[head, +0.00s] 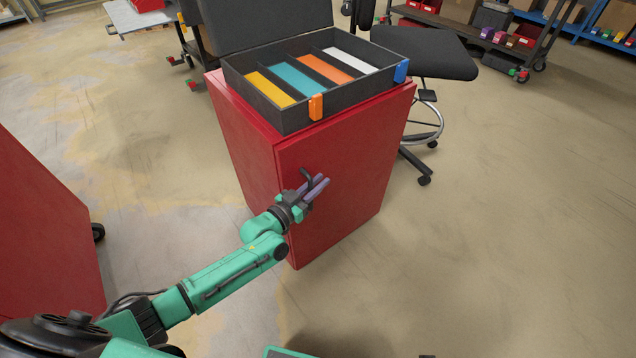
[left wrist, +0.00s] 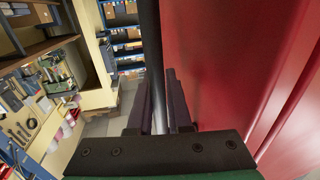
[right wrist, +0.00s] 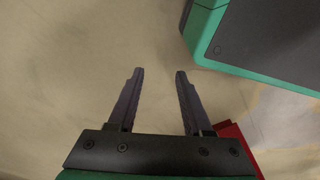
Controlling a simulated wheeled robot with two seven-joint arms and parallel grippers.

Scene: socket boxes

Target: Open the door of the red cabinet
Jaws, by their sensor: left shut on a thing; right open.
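The red cabinet (head: 345,165) stands upright in the middle of the head view. Its door faces me and looks closed. A dark bar handle (head: 307,176) is on the left part of the door. My left gripper (head: 316,188) is at the handle, its fingers reaching toward the door. In the left wrist view the handle (left wrist: 152,50) runs as a dark bar between the two fingers, beside the red door face (left wrist: 220,60). The left gripper is shut on it. My right gripper (right wrist: 158,85) is open and empty above the floor in the right wrist view.
An open black case (head: 285,118) with coloured compartments sits on the cabinet. A black stool (head: 425,55) stands behind to the right. Another red cabinet (head: 45,230) is at the left edge. The floor right of the cabinet is clear.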

